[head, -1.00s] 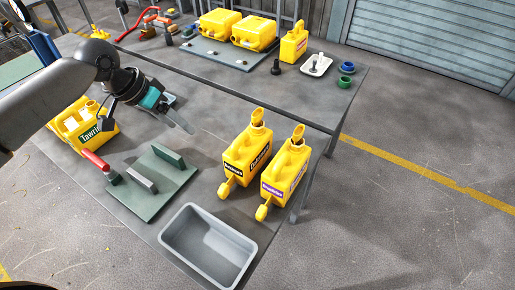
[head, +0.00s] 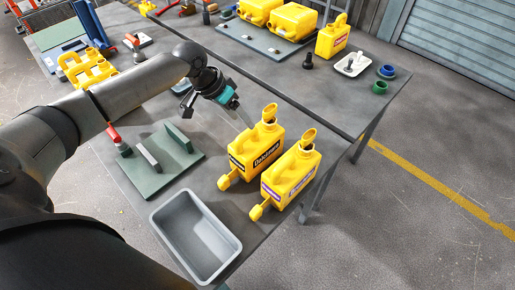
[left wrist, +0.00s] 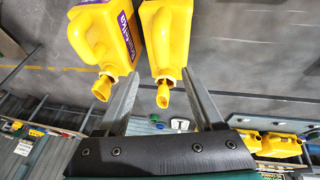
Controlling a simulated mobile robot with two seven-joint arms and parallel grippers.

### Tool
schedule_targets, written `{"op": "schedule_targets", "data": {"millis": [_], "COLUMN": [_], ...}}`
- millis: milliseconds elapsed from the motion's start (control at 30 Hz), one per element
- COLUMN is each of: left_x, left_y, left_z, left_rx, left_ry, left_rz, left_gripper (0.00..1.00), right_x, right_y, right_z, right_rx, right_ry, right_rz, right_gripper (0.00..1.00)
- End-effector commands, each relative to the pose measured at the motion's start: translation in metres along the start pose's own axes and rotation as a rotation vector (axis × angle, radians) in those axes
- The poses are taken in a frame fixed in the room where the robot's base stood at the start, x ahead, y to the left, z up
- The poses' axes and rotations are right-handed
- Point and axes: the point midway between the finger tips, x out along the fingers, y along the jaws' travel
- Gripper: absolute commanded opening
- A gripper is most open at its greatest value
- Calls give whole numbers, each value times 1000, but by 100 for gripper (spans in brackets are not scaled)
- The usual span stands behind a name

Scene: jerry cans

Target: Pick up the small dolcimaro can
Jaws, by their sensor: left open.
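The small dolcimaro can (head: 254,155) is yellow with a black label and stands upright on the near table, its cap hanging at the front. My left gripper (head: 240,115) is open just behind and left of its upright spout, with nothing held. In the left wrist view the spout of the can (left wrist: 168,40) shows between the two spread fingers (left wrist: 160,74); I cannot tell whether they touch it. A similar yellow can with a purple label (head: 292,174) stands close to its right, and it also shows in the left wrist view (left wrist: 103,38). My right gripper is not in view.
A grey bin (head: 196,235) sits at the table's front edge. A green fixture plate (head: 160,165) lies to the left. More yellow cans (head: 292,20) stand on the rear table, with a white tray (head: 355,63) and green and blue caps nearby.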

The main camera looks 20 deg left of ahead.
Motion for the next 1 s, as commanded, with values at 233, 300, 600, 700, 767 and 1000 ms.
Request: {"op": "schedule_targets", "data": {"millis": [233, 300, 600, 700, 767, 1000], "left_x": [18, 24, 61, 66, 67, 67], "left_y": [-1, -1, -4, -4, -5, -5], "left_z": [0, -1, 0, 0, 0, 0], "left_rx": [0, 0, -1, 0, 1, 1], "left_ry": [1, 1, 0, 0, 0, 0], "left_rz": [-1, 0, 0, -1, -1, -1], "left_gripper": [69, 69, 69, 69, 69, 62], "right_x": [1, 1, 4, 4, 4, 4], "right_y": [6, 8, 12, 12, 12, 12], "right_z": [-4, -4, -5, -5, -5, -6], "right_rx": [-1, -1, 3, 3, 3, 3], "right_ry": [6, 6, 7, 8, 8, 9], "right_rz": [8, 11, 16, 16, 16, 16], "right_gripper": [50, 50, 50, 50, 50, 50]}}
